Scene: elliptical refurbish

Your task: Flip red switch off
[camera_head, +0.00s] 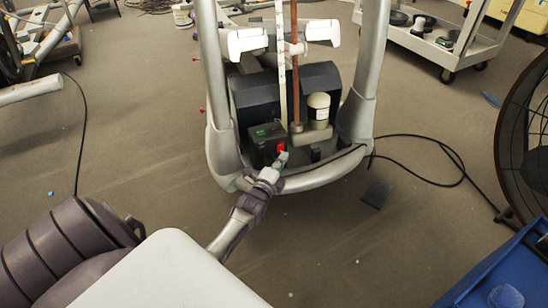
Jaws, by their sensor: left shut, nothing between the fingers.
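The red switch (281,148) is a small red patch on the front of a black box (262,143) low inside the grey frame of an elliptical machine (216,150). A green mark shows on the same box. My left arm reaches up from the lower left, and my left gripper (279,163) is shut and empty just below the switch. Its tip looks close to or touching the switch; I cannot tell which. The tip hides the switch's lower edge, and the switch's position cannot be read. My right gripper is not in view.
A black cable (430,140) runs over the floor to the right. Floor to the left is mostly open.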

